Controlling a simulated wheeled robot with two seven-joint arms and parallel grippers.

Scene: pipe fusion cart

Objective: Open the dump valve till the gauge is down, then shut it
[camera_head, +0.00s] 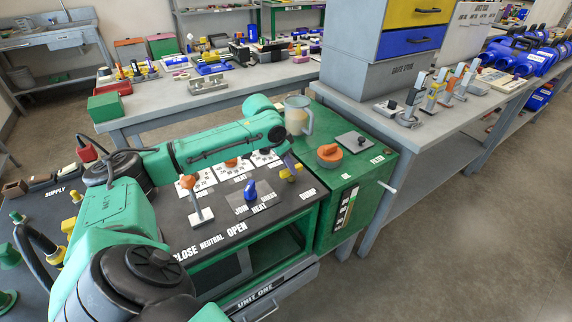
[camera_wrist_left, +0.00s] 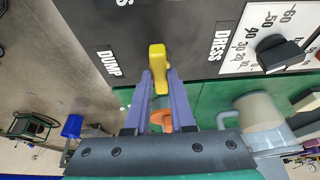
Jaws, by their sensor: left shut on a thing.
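The yellow dump valve handle (camera_head: 291,174) sits near the right edge of the black panel, close to the word DUMP (camera_head: 307,192). My left gripper (camera_head: 288,159) comes down on it from the left arm. In the left wrist view the two purple fingers (camera_wrist_left: 155,88) are shut on the yellow handle (camera_wrist_left: 157,58), which lies lengthwise between them beside the DUMP label (camera_wrist_left: 109,63). A numbered white dial (camera_wrist_left: 265,45) with a black pointer shows only in part; I cannot tell whether it is the gauge or read its pressure. My right gripper is not in view.
The panel has a tall orange-topped lever (camera_head: 197,205) and a blue knob (camera_head: 250,190). A clear jug (camera_head: 297,115) and an orange-handled item (camera_head: 329,155) stand on the green cabinet beyond. Grey benches hold tools; the floor at right is clear.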

